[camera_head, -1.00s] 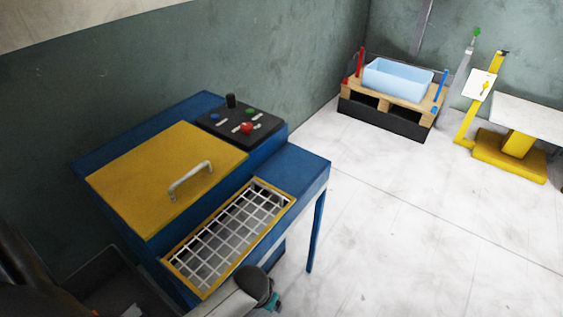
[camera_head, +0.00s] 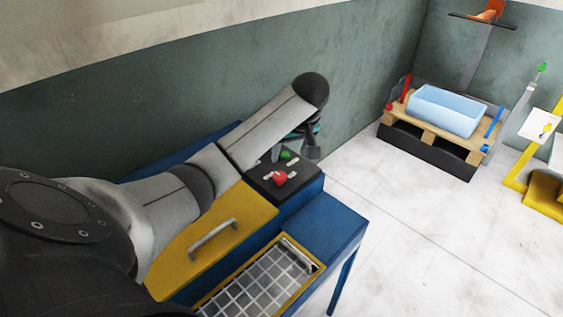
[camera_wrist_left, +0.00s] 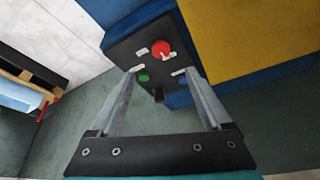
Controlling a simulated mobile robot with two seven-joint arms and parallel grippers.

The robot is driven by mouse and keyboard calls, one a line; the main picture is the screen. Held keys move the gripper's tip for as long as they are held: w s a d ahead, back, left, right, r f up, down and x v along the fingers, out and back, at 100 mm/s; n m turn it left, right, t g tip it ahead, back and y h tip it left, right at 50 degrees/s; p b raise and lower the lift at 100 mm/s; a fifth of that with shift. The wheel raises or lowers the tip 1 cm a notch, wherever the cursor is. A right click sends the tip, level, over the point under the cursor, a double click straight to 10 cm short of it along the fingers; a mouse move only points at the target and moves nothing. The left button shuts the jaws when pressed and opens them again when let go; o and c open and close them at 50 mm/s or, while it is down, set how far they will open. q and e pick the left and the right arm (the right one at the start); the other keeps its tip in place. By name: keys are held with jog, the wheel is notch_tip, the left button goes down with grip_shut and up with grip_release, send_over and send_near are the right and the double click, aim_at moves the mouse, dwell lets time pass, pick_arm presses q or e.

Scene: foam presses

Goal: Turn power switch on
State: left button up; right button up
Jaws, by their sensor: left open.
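The black control panel (camera_head: 262,178) sits at the back right corner of the blue machine. It carries a red button (camera_head: 280,178), a green button (camera_head: 286,155) and small white labels. In the left wrist view, the red button (camera_wrist_left: 161,49), the green button (camera_wrist_left: 144,78) and a black knob (camera_wrist_left: 159,95), probably the power switch, show between the fingers. My left gripper (camera_head: 293,152) is open and empty over the panel's far end, fingers pointing down. It also shows in the left wrist view (camera_wrist_left: 164,71). In the head view my arm and gripper hide the knob. My right gripper is out of view.
The machine has a yellow lid (camera_head: 238,215) with a metal handle (camera_head: 212,241) and a wire grate (camera_head: 262,284) in front. The green wall (camera_head: 120,125) rises close behind. A light blue bin (camera_head: 447,112) on a pallet stands at the back right. Floor between is clear.

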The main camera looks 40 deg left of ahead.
pick_arm(q)
jog(key=b, duration=0.2)
send_near(279, 175)
jog(key=x, duration=0.7)
jog(key=shift+d+f, duration=0.1)
jog(key=shift+d, duration=0.05)
jog(key=shift+w+a+f, duration=0.2)
jog(key=shift+a+f, duration=0.05)
jog(key=shift+f, duration=0.4)
jog(key=shift+c, duration=0.2)
grip_shut()
